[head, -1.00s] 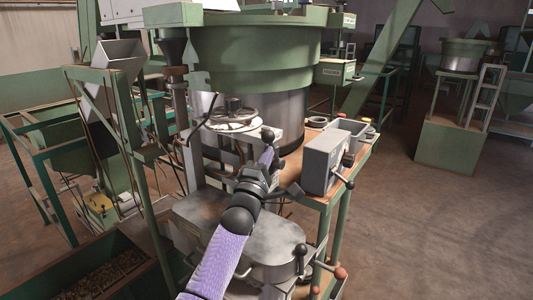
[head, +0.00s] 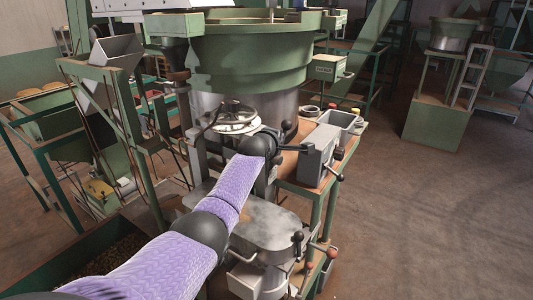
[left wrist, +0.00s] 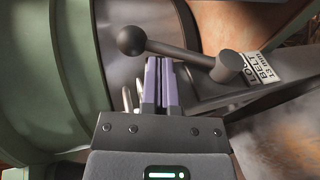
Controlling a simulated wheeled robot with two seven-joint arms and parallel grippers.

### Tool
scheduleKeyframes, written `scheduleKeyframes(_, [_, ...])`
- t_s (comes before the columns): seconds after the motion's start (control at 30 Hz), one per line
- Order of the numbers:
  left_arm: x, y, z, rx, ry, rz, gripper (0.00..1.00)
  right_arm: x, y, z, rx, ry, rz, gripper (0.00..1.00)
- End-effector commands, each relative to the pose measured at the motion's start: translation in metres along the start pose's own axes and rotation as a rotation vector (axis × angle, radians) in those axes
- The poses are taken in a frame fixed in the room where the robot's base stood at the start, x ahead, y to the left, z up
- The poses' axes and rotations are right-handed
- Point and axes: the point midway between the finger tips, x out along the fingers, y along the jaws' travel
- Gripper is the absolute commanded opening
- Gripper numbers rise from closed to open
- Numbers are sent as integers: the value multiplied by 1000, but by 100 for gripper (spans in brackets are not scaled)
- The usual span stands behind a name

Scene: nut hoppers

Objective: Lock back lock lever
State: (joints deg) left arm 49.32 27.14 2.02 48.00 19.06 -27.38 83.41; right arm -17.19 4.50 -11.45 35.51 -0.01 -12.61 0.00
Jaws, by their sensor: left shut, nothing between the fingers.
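A dark lock lever with a round ball knob (left wrist: 131,40) shows in the left wrist view. Its rod runs right to a round pivot (left wrist: 228,66) beside a partly hidden label with "BELT" on it. My left gripper (left wrist: 158,62) is shut and empty, its purple fingertips close against the near side of the rod, between knob and pivot; I cannot tell whether they touch. In the head view my left arm reaches over the machine and hides the gripper. A black knob (head: 287,125) shows just beyond my wrist, likely the same lever. My right gripper is out of view.
A front black-knobbed lever (head: 297,237) stands by the grey lid (head: 270,222). A grey box (head: 314,155) with a handle sits on the bench at right, near an open bin (head: 340,119). The green bowl (head: 250,55) rises behind.

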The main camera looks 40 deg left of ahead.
Motion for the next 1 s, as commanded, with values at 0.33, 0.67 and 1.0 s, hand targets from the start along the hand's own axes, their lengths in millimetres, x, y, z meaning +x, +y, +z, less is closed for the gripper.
scheduleKeyframes(0.33, [8,2,2,41,0,-210,0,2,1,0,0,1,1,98])
scheduleKeyframes(0.67, [10,2,2,50,0,-247,0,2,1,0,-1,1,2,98])
scheduleKeyframes(1.0, [10,2,2,49,0,-247,0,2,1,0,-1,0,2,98])
